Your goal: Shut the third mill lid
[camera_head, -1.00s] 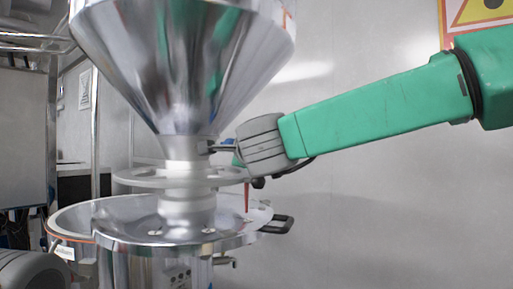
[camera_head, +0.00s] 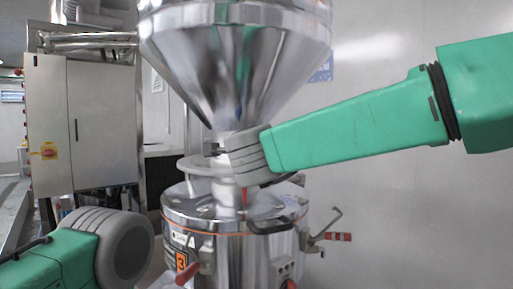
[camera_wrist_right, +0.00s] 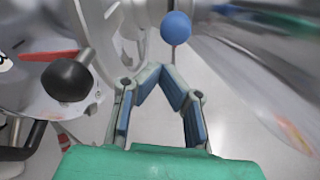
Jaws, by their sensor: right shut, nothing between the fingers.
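The third mill (camera_head: 230,255), marked with an orange 3, stands at centre in the head view. Its metal lid (camera_head: 205,207) lies about flat over the drum, with an orange line along the rim. I cannot tell whether it is fully seated. A black handle (camera_head: 268,226) is at the lid's front right. My right arm reaches over the lid from the right, and its gripper is hidden there. In the wrist view my right gripper (camera_wrist_right: 160,72) is shut and empty, below a blue ball knob (camera_wrist_right: 176,28). My left gripper is out of view.
A steel hopper (camera_head: 236,65) hangs above the lid, close to my right wrist. Red-ended clamps (camera_head: 335,237) stick out beside the drum. A grey cabinet (camera_head: 100,120) stands at the left. In the wrist view a black knob (camera_wrist_right: 68,78) is left of the fingers.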

